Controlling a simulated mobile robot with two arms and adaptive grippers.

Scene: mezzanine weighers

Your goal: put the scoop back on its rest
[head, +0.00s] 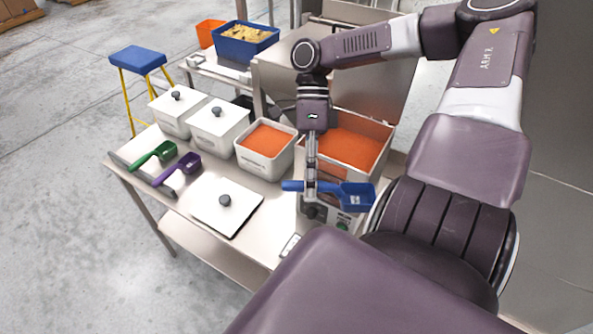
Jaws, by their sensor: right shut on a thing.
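My right gripper (311,186) is shut on the handle of a blue scoop (357,197). It holds the scoop roughly level, with the handle end to the left and the square bowl to the right, in front of a bin of orange powder. A green scoop (154,155) and a purple scoop (178,171) lie side by side at the left end of the steel table. They lie across a grey metal strip (127,167) along the table edge, which looks like the rest. My left gripper is out of view.
Two lidded white bins (172,118) (216,134), an open white bin (264,164) of orange powder and a larger powder-filled bin (310,165) line the table (185,207). A loose white lid (208,203) lies in front. A blue stool (138,60) stands behind.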

